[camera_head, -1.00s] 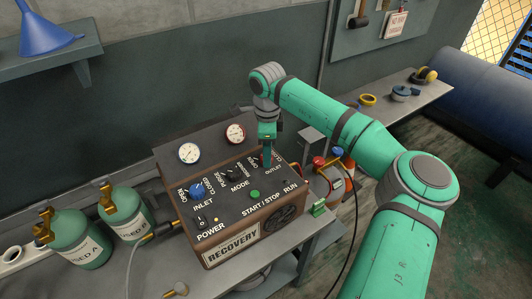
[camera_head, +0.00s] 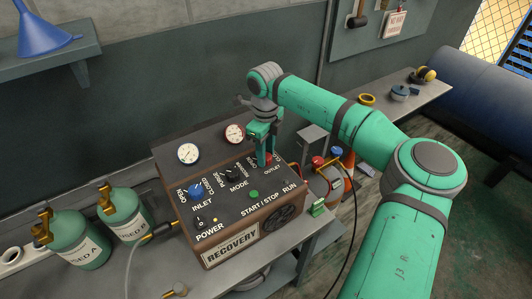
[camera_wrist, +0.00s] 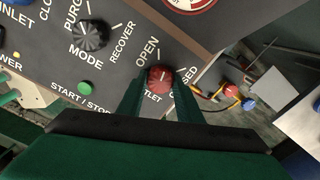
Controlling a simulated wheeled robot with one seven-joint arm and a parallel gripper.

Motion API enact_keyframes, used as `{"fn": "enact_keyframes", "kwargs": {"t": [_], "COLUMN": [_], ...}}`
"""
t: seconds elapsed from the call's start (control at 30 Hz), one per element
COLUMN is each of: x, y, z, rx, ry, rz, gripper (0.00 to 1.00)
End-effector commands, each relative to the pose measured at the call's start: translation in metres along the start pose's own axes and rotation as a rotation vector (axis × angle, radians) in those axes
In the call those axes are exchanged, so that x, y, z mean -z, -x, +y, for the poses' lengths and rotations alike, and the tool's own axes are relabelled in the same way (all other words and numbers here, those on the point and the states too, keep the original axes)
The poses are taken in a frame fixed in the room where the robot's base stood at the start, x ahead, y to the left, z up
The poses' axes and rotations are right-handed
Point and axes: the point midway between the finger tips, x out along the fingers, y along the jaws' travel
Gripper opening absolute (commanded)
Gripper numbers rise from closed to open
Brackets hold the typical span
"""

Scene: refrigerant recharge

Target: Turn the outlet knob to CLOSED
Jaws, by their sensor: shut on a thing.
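The recovery machine (camera_head: 232,247) stands on a bench with a sloped dark panel. Its red outlet knob (camera_wrist: 160,78) sits between the OPEN and CLOSED labels in the wrist view. My gripper (camera_wrist: 160,88) is shut on the knob, with one finger on each side of it. In the head view my gripper (camera_head: 265,160) reaches down onto the panel's right part and mostly hides the knob. The knob's white mark is too small to read surely. The CLOSED label is partly covered by a finger.
The black mode knob (camera_wrist: 90,34) and green start button (camera_wrist: 86,88) are left of my gripper. A blue inlet knob (camera_head: 195,190) is farther left. Red and blue valves with hoses (camera_head: 318,161) stand right of the machine. Green tanks (camera_head: 75,240) stand at left.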

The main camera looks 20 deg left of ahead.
Motion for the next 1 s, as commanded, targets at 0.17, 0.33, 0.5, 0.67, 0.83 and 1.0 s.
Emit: {"fn": "enact_keyframes", "kwargs": {"t": [0.17,0.33,0.5,0.67,0.83,1.0], "x": [-0.0053,-0.0053,-0.0067,-0.0094,-0.0082,-0.0036], "y": [0.0017,0.0021,0.0022,0.0024,0.0023,0.0024], "z": [0.0015,0.0007,0.0008,0.0015,0.0006,-0.0012], "rx": [0.0,0.002,0.001,0.004,0.002,0.0], "ry": [-0.162,-0.324,-0.484,-0.629,-0.776,-0.9], "rz": [-0.011,-0.011,-0.012,-0.01,-0.012,-0.012], "gripper": [0.1,0.1,0.1,0.1,0.1,0.1]}}
